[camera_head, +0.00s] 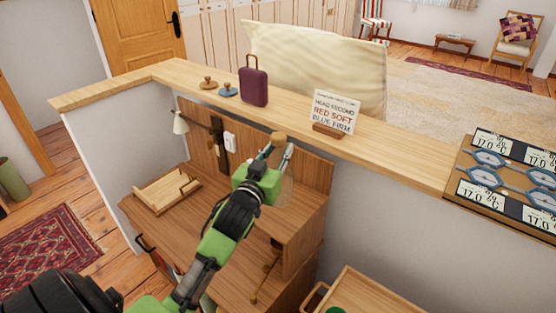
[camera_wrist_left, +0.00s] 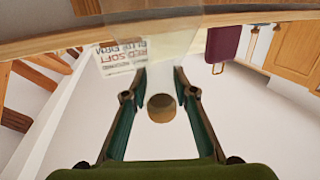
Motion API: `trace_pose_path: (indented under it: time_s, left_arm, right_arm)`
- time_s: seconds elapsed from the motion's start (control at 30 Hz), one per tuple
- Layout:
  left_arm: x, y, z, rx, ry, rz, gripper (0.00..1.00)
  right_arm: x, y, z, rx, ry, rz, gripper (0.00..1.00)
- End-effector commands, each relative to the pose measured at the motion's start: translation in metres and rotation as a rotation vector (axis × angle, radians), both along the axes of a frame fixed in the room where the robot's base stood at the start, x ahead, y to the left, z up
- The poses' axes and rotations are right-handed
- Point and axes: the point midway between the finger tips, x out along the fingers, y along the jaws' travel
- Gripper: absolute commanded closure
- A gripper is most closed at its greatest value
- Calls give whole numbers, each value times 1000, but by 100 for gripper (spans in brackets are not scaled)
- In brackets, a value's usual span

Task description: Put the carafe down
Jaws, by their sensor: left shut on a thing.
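My left gripper (camera_head: 276,156) is shut on the carafe, above the wooden desk and in front of the ledge. My right gripper is not in view.
The ledge (camera_head: 190,77) carries knobbed stands (camera_head: 228,90), a purple suitcase-shaped thing (camera_head: 253,84), a sign card (camera_head: 334,112) and a display board (camera_head: 510,175). On the desk (camera_head: 222,210) lies a wooden tray (camera_head: 167,192); a lamp (camera_head: 181,123) is behind it. Part of the desk top is bare.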

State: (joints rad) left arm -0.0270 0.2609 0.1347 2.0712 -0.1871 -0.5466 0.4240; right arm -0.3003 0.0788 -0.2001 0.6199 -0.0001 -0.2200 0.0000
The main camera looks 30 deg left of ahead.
Motion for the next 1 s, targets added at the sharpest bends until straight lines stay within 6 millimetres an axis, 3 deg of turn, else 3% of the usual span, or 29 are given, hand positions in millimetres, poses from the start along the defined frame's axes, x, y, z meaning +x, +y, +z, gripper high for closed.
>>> trace_pose_path:
  time_s: [0.3,0.67,0.7,0.77,1.0]
  left_arm:
    - [0,2,-27,3,-7,-1,100]
    - [0,2,-31,3,-8,-1,100]
    - [0,2,-36,1,2,1,72]
    - [0,2,-35,1,2,1,57]
    - [0,2,-35,1,2,1,57]
  right_arm:
    - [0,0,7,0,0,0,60]
    - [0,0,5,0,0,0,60]
    - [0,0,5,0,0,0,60]
    - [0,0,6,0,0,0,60]
    - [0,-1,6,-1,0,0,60]
